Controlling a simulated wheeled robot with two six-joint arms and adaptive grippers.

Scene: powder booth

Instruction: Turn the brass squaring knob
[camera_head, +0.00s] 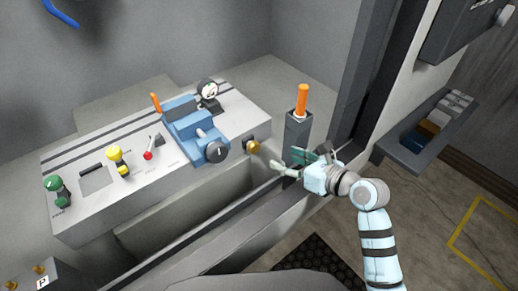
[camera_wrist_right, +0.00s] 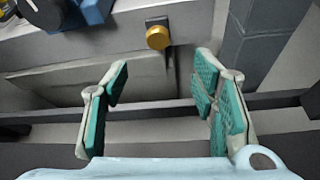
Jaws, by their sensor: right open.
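The brass squaring knob (camera_head: 253,147) sticks out of the front face of the grey console, near its right end. In the right wrist view the knob (camera_wrist_right: 158,37) shows as a round gold cap on a dark mount, ahead of the fingers. My right gripper (camera_head: 287,163) is open, just right of the knob and apart from it. In the right wrist view the gripper's teal-padded fingers (camera_wrist_right: 162,92) stand wide apart with nothing between them. My left gripper is not in view.
A blue vise-like unit (camera_head: 190,127) with a dark dial sits on the console (camera_head: 75,209). A grey post (camera_head: 298,135) with an orange handle stands close to my right gripper. A grey rail runs below the knob. A shelf (camera_head: 411,158) with boxes is at right.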

